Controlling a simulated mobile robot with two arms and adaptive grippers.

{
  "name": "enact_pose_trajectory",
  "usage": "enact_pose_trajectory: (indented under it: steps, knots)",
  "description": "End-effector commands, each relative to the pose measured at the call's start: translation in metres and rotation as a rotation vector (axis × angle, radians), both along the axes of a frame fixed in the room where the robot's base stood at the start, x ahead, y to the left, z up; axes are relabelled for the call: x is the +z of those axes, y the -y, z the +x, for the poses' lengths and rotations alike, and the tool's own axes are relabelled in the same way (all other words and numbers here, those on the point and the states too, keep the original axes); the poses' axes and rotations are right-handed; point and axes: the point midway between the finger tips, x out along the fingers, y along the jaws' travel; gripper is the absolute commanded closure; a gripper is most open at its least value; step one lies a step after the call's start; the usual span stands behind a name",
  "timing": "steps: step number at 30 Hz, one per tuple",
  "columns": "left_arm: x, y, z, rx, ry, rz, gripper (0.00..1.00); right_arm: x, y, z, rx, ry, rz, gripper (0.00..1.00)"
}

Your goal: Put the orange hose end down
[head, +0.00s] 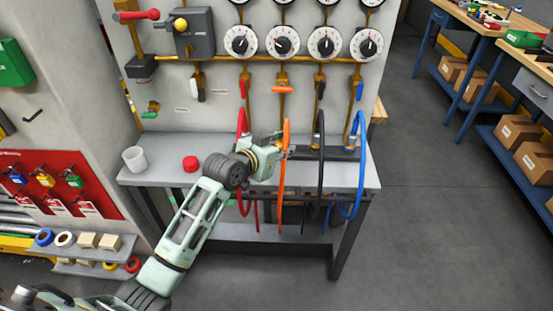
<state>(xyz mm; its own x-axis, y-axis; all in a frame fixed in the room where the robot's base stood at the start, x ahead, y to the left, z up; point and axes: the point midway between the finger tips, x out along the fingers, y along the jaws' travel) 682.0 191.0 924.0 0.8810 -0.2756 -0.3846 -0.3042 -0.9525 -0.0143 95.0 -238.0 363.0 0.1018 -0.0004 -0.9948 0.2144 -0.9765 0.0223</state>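The orange hose (282,185) stands upright at the bench's front edge and hangs down below it. Its top end is just above my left gripper. My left gripper (284,146) reaches in from the left at the height of that upper end and overlaps the hose. Its fingers are small and partly hidden, so I cannot tell whether they are closed on the hose. My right gripper is not in view.
A red hose (241,122) is left of the orange one; black (319,150) and blue (362,175) hoses are close on the right. A white cup (135,159) and a red cap (190,163) stand on the grey bench (155,180). Gauges and valves line the panel behind.

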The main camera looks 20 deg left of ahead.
Motion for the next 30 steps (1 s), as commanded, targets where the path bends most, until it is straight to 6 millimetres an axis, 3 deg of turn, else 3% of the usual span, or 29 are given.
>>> enact_pose_trajectory:
  steps: [6,15,30]
  knots:
    - [-0.013,-0.02,0.003,-0.001,0.001,-0.001,1.0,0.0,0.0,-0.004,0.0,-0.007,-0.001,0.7]
    - [-0.05,-0.02,0.003,0.0,-0.001,-0.002,1.0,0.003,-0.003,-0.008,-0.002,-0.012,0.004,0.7]
    - [-0.06,-0.019,0.003,-0.001,0.001,-0.001,1.0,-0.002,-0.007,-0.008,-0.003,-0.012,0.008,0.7]
